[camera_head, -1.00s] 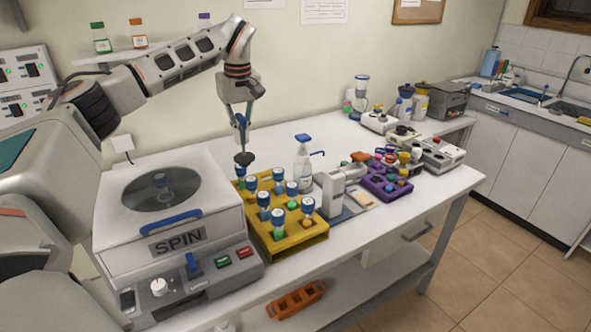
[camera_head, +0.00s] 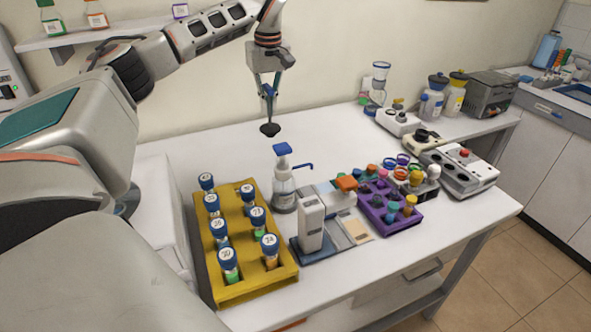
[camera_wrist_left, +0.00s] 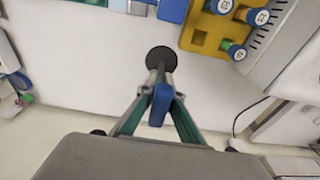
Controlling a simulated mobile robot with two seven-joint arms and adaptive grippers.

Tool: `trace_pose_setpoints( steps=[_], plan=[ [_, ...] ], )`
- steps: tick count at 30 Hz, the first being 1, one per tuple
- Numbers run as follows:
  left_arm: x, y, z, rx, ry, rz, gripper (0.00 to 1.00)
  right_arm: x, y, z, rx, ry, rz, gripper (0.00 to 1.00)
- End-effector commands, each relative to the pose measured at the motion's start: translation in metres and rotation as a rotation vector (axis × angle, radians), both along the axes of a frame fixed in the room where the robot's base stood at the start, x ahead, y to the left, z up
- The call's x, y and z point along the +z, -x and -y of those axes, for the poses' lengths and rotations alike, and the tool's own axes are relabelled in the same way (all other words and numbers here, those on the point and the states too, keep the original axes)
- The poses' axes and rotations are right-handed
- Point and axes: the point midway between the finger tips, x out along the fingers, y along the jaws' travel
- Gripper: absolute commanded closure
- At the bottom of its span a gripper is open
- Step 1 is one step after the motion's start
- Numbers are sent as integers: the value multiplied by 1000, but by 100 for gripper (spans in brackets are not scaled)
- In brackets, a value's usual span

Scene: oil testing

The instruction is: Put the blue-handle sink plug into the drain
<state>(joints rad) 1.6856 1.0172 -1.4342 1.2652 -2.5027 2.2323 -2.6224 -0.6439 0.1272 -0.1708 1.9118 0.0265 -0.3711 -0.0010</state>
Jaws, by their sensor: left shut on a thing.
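The sink plug has a dark round disc (camera_head: 269,129) and a blue handle (camera_head: 269,91). My left gripper (camera_head: 268,96) is shut on the handle, with the disc hanging below, above the back of the white bench. In the left wrist view, the blue handle (camera_wrist_left: 161,104) sits between the fingers and the dark disc (camera_wrist_left: 160,58) shows beyond the fingertips. The drain is not visible in either view now. My right gripper is not in view.
A yellow rack (camera_head: 231,291) of blue-capped vials, a pump bottle (camera_head: 284,190) and a purple rack (camera_head: 397,226) stand on the bench (camera_head: 460,215). Machines and bottles stand farther right. A blue-edged basin (camera_head: 578,92) shows on the far-right counter. Tiled floor (camera_head: 540,250) is clear at right.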

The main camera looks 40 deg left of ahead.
Motion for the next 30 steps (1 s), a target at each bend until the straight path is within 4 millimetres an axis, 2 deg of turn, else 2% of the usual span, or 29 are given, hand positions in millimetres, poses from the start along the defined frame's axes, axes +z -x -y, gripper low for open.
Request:
trace_pose_setpoints(
  steps=[5,8,22,26,30],
  plan=[
    [-6,0,0,0,0,-1,100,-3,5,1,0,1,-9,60],
    [-23,1,0,0,1,-5,100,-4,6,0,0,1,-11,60],
    [-132,2,1,0,2,-5,100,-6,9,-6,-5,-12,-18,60],
    [-152,1,1,-1,1,-2,100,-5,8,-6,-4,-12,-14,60],
    [-162,1,0,1,0,0,100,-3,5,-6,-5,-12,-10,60]
  ],
)
